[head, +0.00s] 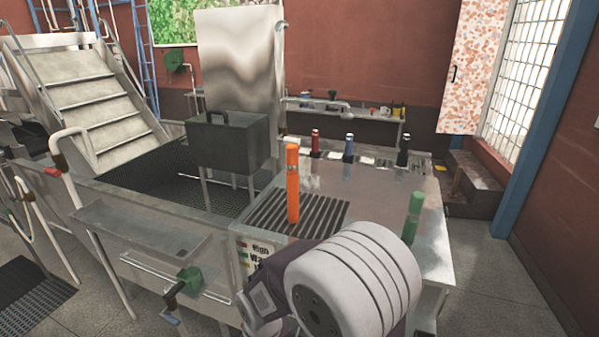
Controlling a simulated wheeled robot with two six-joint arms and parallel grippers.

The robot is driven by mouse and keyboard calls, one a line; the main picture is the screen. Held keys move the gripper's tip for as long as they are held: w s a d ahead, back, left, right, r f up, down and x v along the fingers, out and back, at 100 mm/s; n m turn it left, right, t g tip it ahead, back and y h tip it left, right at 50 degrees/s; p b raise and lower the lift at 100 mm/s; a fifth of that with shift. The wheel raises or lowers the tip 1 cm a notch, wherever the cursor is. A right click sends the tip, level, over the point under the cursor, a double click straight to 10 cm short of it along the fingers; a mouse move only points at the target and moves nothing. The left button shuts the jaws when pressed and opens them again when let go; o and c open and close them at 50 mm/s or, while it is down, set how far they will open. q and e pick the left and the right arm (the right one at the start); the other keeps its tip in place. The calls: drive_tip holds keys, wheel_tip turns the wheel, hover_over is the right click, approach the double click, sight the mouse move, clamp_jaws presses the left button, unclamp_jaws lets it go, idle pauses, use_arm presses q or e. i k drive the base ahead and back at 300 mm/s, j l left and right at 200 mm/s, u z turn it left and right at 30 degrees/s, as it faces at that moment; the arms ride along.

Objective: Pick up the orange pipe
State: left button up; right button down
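The orange pipe (292,185) stands upright on the metal worktop (385,195), at the slatted dark grate near its left front part. Its full length shows and nothing touches it. Neither of my grippers can be made out. A large white ribbed round part with a dark purple housing fills the lower middle, in front of and below the pipe, and hides the front of the worktop.
A green pipe (413,217) stands at the worktop's right edge. Red (315,143), blue (348,148) and black (403,150) upright pieces stand along the back. A grey box (228,143) on legs is behind left. The worktop right of the orange pipe is mostly clear.

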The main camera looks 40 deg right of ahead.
sight(292, 149)
drive_tip(key=i+j+z, duration=0.1)
drive_tip(key=z, duration=0.35)
drive_tip(key=i+j+z, duration=0.15)
drive_tip(key=z, duration=0.3)
drive_tip(key=i+j+z, duration=0.2)
drive_tip(key=z, duration=0.3)
drive_tip(key=i+j+z, duration=0.1)
drive_tip(key=j+z, duration=0.2)
drive_tip(key=z, duration=0.15)
drive_tip(key=j+z, duration=0.25)
drive_tip(key=z, duration=0.2)
drive_tip(key=j+z, duration=0.3)
drive_tip(key=z, duration=0.15)
drive_tip(key=j+z, duration=0.3)
drive_tip(key=z, duration=0.15)
drive_tip(key=j+z, duration=0.25)
drive_tip(key=z, duration=0.2)
drive_tip(key=k, duration=0.05)
